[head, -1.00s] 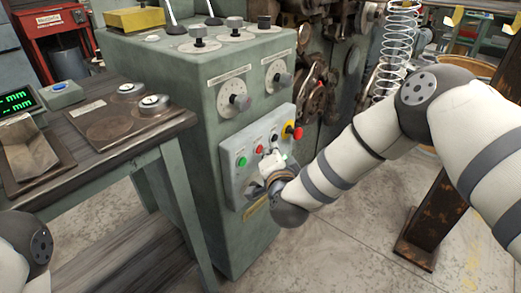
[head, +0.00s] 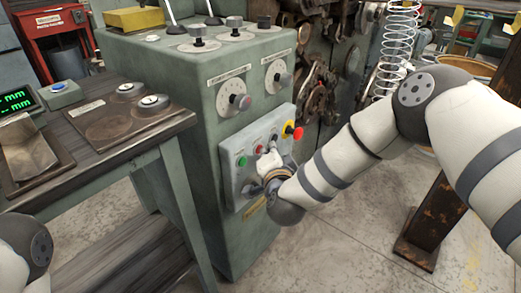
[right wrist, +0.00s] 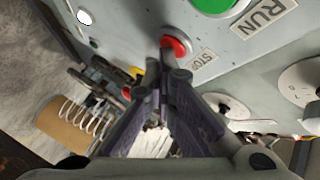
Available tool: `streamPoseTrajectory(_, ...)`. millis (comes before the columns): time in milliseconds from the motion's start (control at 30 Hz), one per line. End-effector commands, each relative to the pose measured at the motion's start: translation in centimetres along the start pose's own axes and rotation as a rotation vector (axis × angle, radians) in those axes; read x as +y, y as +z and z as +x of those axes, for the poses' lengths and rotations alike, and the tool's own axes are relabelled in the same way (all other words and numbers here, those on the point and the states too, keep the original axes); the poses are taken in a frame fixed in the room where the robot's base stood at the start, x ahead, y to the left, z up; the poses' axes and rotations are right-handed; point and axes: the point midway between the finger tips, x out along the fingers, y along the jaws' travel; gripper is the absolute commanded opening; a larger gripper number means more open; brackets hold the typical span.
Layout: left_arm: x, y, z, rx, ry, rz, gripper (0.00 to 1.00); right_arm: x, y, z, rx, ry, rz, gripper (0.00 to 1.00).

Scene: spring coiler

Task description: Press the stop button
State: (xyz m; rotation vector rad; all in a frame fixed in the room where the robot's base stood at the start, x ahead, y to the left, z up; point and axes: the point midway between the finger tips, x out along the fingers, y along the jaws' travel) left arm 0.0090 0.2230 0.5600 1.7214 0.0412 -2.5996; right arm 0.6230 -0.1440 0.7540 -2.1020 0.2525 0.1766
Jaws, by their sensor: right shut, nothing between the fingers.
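The stop button is a small red button (head: 260,149) on the grey control panel. In the right wrist view the red button (right wrist: 174,46) has a STOP label (right wrist: 203,60) beside it. My right gripper (head: 267,158) is in front of the panel, just below the red button in the head view. In the wrist view its fingers (right wrist: 166,72) are together and empty, with the tips at the button's lower edge. I cannot tell whether they touch it. My left gripper is out of view; only part of my left arm shows.
A green button (head: 241,161) with a RUN label (right wrist: 265,17) sits beside the red one. A larger red knob (head: 298,133) on yellow stands out at the panel's upper right. Dials (head: 240,102) are above. A wooden-topped table (head: 150,135) stands left.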

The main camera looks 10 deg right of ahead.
Motion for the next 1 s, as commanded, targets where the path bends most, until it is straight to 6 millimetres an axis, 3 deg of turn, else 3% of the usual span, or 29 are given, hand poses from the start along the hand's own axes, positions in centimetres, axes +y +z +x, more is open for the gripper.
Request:
streamPoseTrajectory(667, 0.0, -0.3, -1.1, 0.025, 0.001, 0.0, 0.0, 0.8, -0.8, -1.2, 0.0, 0.0, -0.001, 0.0)
streamPoseTrajectory(1000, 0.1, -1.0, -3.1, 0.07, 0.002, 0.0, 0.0, 1.9, -2.6, -3.3, 0.003, -0.004, 0.001, 0.0)
